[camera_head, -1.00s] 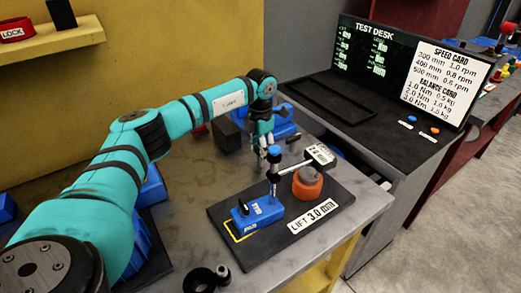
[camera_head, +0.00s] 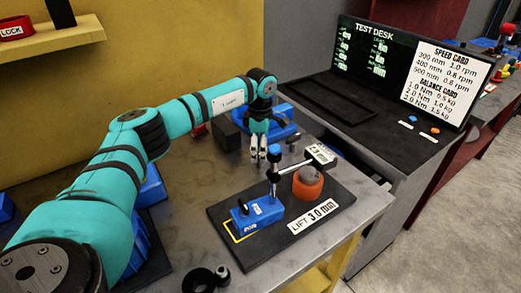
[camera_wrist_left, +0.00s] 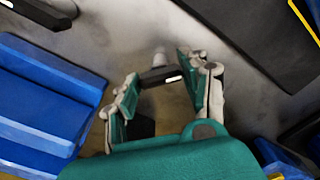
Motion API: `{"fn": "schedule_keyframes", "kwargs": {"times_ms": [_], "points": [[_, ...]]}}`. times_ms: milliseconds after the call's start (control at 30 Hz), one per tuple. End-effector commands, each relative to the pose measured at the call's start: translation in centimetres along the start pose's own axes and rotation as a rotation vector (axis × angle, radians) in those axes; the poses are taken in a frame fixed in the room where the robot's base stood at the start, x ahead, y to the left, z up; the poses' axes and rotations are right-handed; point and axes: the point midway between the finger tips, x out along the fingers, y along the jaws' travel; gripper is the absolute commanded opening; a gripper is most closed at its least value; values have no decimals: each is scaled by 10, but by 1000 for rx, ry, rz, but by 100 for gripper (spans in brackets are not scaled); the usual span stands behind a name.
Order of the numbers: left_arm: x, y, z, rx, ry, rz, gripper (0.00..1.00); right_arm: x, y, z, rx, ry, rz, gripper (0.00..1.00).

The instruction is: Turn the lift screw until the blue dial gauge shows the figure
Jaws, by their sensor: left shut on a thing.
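The blue gauge stand (camera_head: 258,214) sits on a black plate (camera_head: 335,206). I cannot identify the lift screw surely.
A blue fixture (camera_head: 280,122) and a black block (camera_head: 226,134) stand behind the gripper. The test desk (camera_head: 375,115) with a screen and cards is at the right. Bare table lies left of the plate.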

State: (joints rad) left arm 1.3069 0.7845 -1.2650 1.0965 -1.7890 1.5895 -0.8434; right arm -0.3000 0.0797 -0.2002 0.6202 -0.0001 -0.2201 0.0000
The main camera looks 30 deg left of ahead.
Motion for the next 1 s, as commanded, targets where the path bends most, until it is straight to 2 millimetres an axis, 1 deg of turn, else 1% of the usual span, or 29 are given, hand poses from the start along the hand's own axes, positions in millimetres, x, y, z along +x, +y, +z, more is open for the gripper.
{"fn": "schedule_keyframes", "kwargs": {"times_ms": [233, 600, 633, 800, 1000], "points": [[-2, 2, 0, 40, -2, 5, 13, 0, 0, 0, 0, 0, 0, 34], [-2, 2, 0, 42, -2, 6, 13, 0, 0, 0, 0, 0, 0, 34], [-2, 2, 0, 42, -2, 6, 47, 0, 0, 0, 0, 0, 0, 34], [-2, 1, 0, 42, -2, 4, 69, 0, 0, 0, 0, 0, 0, 34], [-1, 1, 0, 43, -1, 2, 69, 0, 0, 0, 0, 0, 0, 34]]}}
